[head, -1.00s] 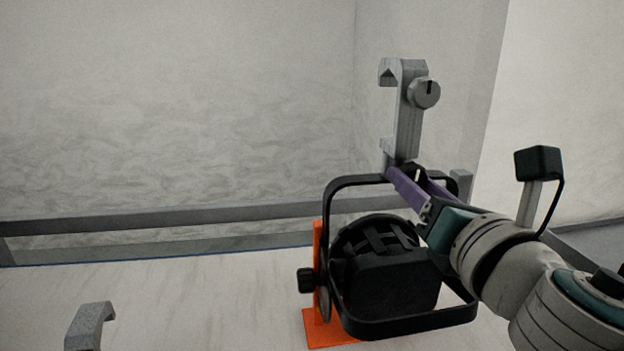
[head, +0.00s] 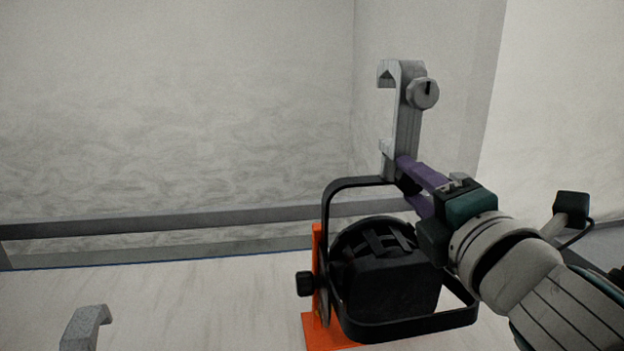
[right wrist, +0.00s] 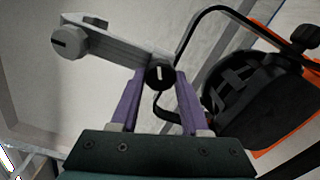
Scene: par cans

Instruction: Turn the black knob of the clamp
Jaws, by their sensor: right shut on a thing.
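The grey hook clamp (head: 407,125) stands upright on top of the black yoke of the par can (head: 392,295). A round silver knob (head: 425,93) sits on the clamp's upper right side. In the right wrist view, the black knob (right wrist: 160,75) with a white mark is at the clamp's lower end. My right gripper (head: 409,180) has its purple fingers on either side of this knob and is shut on it. In the head view the fingers and yoke mostly hide the black knob. My left gripper is not in view.
The par can stands beside an orange plate (head: 317,325) on a pale surface. Another black knob (head: 304,284) sticks out on the yoke's left. A grey hook (head: 84,326) shows at lower left. A grey rail (head: 180,221) runs along the back.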

